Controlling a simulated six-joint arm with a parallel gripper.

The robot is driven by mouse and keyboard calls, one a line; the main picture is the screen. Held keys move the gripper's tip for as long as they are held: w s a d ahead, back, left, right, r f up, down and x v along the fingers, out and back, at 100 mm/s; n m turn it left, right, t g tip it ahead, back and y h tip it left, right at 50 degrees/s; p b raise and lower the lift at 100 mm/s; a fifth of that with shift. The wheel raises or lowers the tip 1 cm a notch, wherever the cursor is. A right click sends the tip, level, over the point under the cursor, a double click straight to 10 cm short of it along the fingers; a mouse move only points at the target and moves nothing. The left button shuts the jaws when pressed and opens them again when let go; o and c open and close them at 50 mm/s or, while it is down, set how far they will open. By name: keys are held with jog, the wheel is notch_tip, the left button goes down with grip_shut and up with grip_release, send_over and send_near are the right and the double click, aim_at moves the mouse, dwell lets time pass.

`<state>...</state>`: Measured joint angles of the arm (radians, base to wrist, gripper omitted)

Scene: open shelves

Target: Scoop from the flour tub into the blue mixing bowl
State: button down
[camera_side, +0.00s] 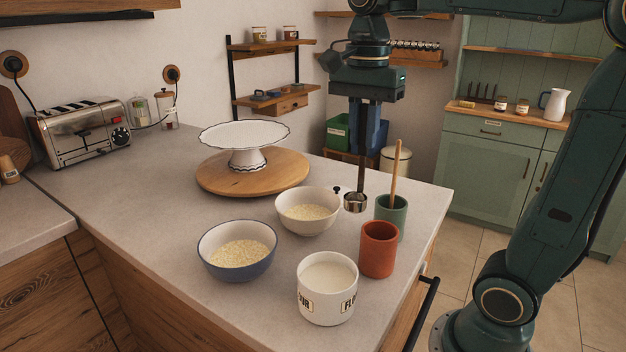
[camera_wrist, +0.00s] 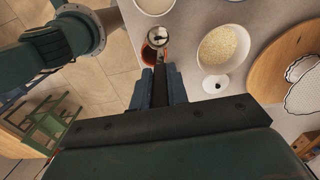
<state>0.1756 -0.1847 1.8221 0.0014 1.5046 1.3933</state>
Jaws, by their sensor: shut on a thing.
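My gripper (camera_side: 366,150) is shut on the dark upright handle of a scoop (camera_side: 355,204). The small metal scoop cup hangs between the cream bowl and the green cup; it also shows in the wrist view (camera_wrist: 158,36), over the orange cup. I cannot tell whether it holds anything. The white flour tub (camera_side: 318,310), with partly visible labels, stands at the front of the counter, nearly full of white flour. The blue mixing bowl (camera_side: 233,273) stands left of the tub and holds pale, grainy contents. My gripper is behind and above both.
A cream bowl (camera_side: 297,225) with pale contents stands beside the scoop. An orange cup (camera_side: 379,250) and a green cup (camera_side: 392,218) with an upright wooden stick stand near the counter's right edge. A cake stand (camera_side: 246,135) on a wooden board is behind. The left front counter is clear.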

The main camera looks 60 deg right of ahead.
jog(key=a+f, duration=0.3)
jog(key=a, duration=0.4)
jog(key=shift+w+a+f, duration=0.15)
jog(key=shift+w+a, duration=0.25)
jog(key=shift+f, duration=0.2)
notch_tip(320, 180, down, 10)
jog(key=shift+f, duration=0.25)
dwell(0.8)
dwell(0.6)
notch_tip(320, 180, up, 6)
dwell(0.8)
jog(key=shift+r, duration=0.15)
